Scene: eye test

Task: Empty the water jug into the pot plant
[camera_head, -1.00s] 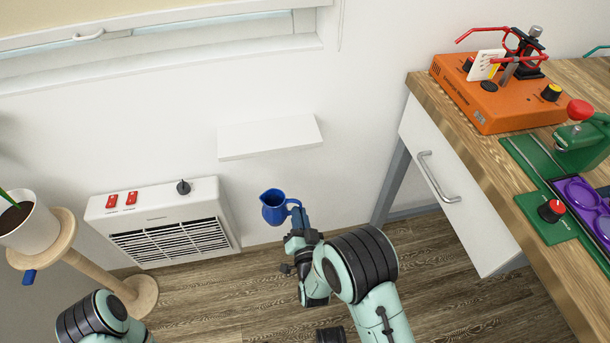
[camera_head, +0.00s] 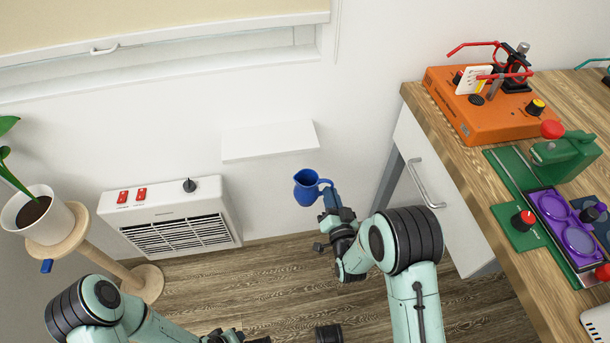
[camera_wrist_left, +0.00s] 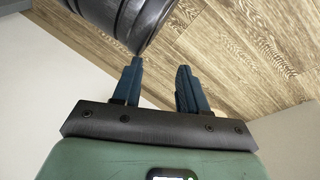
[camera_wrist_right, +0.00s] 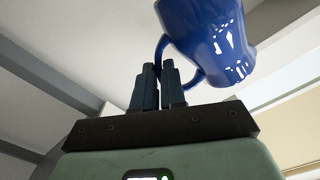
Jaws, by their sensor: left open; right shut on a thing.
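The blue water jug (camera_head: 306,189) hangs upright in the air at the middle of the head view, in front of the white wall. My right gripper (camera_head: 329,198) is shut on its handle; the jug also shows in the right wrist view (camera_wrist_right: 215,38), with the fingers (camera_wrist_right: 160,76) at the handle. Whether water is inside cannot be seen. The pot plant (camera_head: 38,212), a white pot with dark soil and green leaves, stands at the far left, apart from the jug. My left gripper (camera_wrist_left: 160,88) is open and empty over the floor.
The pot rests on a round wooden stand (camera_head: 79,228). A white heater (camera_head: 170,225) stands between stand and jug. A small white shelf (camera_head: 270,141) is behind the jug. At right is a wooden workbench (camera_head: 440,120) with an orange station (camera_head: 485,118) and green tools (camera_head: 565,158).

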